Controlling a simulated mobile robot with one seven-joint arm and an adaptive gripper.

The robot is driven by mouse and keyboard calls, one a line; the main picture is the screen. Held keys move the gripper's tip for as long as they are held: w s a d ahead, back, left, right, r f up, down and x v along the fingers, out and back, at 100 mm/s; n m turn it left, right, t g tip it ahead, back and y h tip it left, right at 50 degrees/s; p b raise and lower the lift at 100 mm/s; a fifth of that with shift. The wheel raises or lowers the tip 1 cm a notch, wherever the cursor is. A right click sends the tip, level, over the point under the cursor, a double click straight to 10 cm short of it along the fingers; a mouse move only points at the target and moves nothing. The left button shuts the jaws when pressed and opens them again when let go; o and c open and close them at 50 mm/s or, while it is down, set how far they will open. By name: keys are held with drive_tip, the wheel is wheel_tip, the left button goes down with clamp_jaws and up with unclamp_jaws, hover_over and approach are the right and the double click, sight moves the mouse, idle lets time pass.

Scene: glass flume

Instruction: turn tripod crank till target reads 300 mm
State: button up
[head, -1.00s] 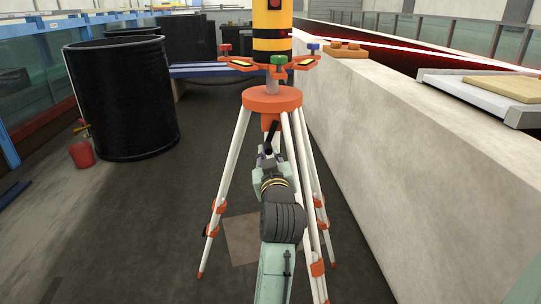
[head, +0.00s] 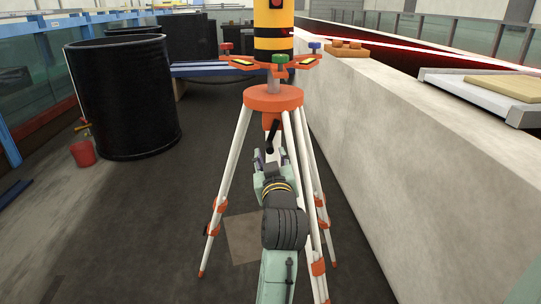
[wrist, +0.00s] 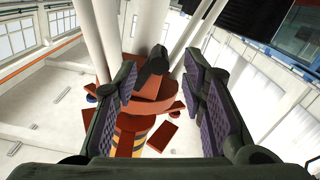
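The orange-headed tripod (head: 273,98) stands upright on the floor, with a yellow and black laser instrument (head: 273,24) on top. The black crank (head: 272,135) hangs under the tripod head. My gripper (head: 271,158) is just below and in front of the crank. In the wrist view my gripper (wrist: 165,88) is open, its purple-padded fingers wide apart. The dark crank (wrist: 153,66) shows between and beyond them, with no finger seen touching it. The tripod head (wrist: 140,105) is behind it. I cannot make out a target or a reading.
A long pale wall (head: 400,150) runs close on the right, with a red beam above the channel beyond it. A tray with a tan board (head: 505,88) rests on the wall. Black tanks (head: 122,98) and a red bucket (head: 82,153) stand left. Floor between is clear.

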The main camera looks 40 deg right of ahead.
drive_tip(key=v, duration=0.6)
drive_tip(key=shift+w, duration=0.1)
